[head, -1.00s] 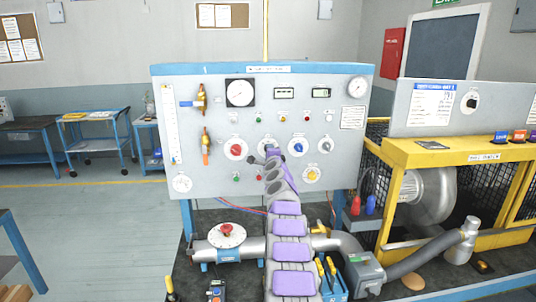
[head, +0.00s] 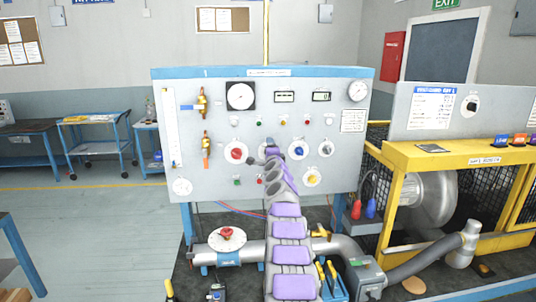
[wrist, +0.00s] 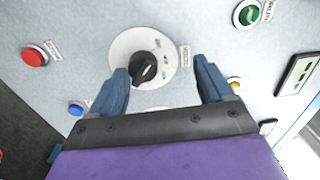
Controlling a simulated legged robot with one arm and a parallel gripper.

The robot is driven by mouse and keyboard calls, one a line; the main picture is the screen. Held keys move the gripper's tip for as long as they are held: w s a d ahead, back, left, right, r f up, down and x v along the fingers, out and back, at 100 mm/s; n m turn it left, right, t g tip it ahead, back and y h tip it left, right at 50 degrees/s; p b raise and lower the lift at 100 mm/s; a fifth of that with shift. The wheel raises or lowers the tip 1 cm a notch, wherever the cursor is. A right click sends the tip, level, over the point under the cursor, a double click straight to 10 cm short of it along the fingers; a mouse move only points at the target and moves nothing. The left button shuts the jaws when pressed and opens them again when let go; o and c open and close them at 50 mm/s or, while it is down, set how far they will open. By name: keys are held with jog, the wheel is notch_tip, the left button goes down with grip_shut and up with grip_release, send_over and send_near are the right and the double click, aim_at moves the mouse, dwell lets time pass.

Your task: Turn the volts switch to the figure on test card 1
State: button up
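In the wrist view a black rotary knob (wrist: 146,69) sits on a round white dial with small markings on the grey panel. Its label is too blurred to read, so I cannot tell whether it is the volts switch. My gripper (wrist: 160,66) is open, with one blue-grey finger on each side of the knob; the left finger is closer to it. I cannot tell whether it touches. In the head view my gripper (head: 262,157) is at the panel face, and my arm hides part of the panel. A white test card (head: 433,106) hangs on the right-hand panel; its figures are unreadable.
The panel also bears a red knob (head: 236,153), a blue knob (head: 299,151), gauges and two displays. In the wrist view a green knob (wrist: 247,13) and a red button (wrist: 34,56) are nearby. A pipe with a red valve (head: 227,234) runs below.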

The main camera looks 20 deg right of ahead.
jog(key=shift+o, duration=0.4)
jog(key=shift+d+f, duration=0.25)
jog(key=shift+f, duration=0.45)
